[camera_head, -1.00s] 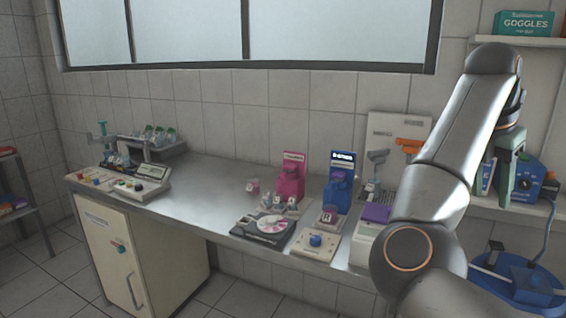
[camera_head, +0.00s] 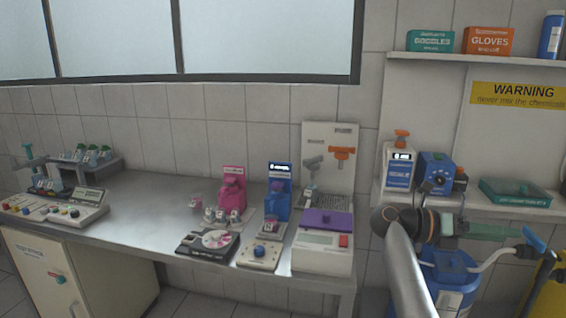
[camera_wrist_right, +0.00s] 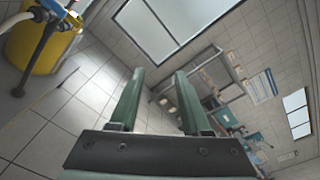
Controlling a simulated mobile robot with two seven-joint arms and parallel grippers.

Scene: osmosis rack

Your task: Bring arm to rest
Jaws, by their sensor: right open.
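My right arm reaches up from the bottom edge in the head view. Its right gripper (camera_head: 508,232) points to the right, in front of the space below the shelf. In the right wrist view the two green fingers of the right gripper (camera_wrist_right: 160,77) stand apart with nothing between them. Past them show the tiled floor (camera_wrist_right: 65,125) and a window. My left gripper is in neither view.
A steel bench (camera_head: 150,200) with several instruments runs along the wall at left. A blue container (camera_head: 447,275) and a yellow one (camera_head: 548,290) stand near the right arm. A wall shelf (camera_head: 490,205) holds a blue device (camera_head: 436,172) and a green case (camera_head: 515,192).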

